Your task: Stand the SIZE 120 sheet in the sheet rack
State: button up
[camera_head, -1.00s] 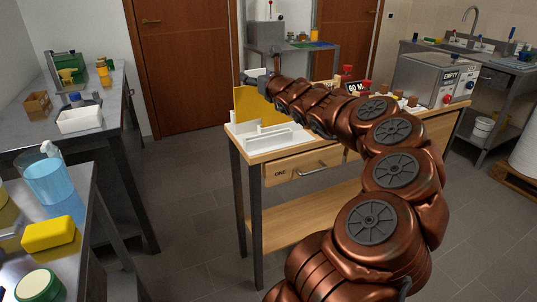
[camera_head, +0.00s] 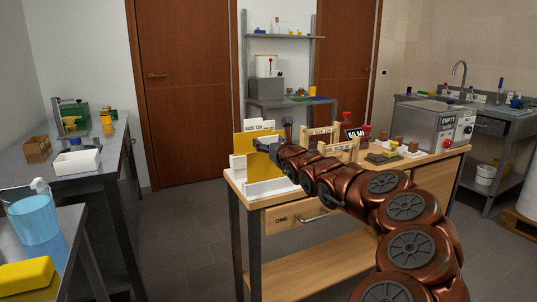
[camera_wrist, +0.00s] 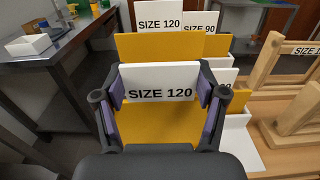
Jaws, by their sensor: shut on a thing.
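My gripper (camera_wrist: 163,95) is shut on the SIZE 120 sheet (camera_wrist: 158,128), a yellow sheet with a white SIZE 120 label, its fingers on either side of the label. The sheet (camera_head: 241,143) is upright at the white sheet rack (camera_head: 272,188), on the left end of the wooden bench. White cards reading SIZE 120 (camera_wrist: 160,20) and SIZE 90 (camera_wrist: 200,29) rise behind it in the wrist view. The sheet's lower edge is hidden, so I cannot tell whether it rests in a slot.
Wooden frames (camera_head: 318,134) stand right of the rack, close to my arm. A side table with a white tray (camera_head: 76,161) is at left; open floor lies between.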

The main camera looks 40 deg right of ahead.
jog(key=shift+f, duration=0.95)
jog(key=shift+f+b, duration=0.15)
jog(key=shift+b, duration=0.2)
jog(key=o, duration=1.2)
jog(key=shift+o, duration=0.2)
jog(key=shift+r+p, duration=0.25)
jog(key=shift+p, duration=0.05)
jog(key=b+v, duration=0.2)
jog(key=v, duration=1)
jog(key=shift+b, duration=0.4)
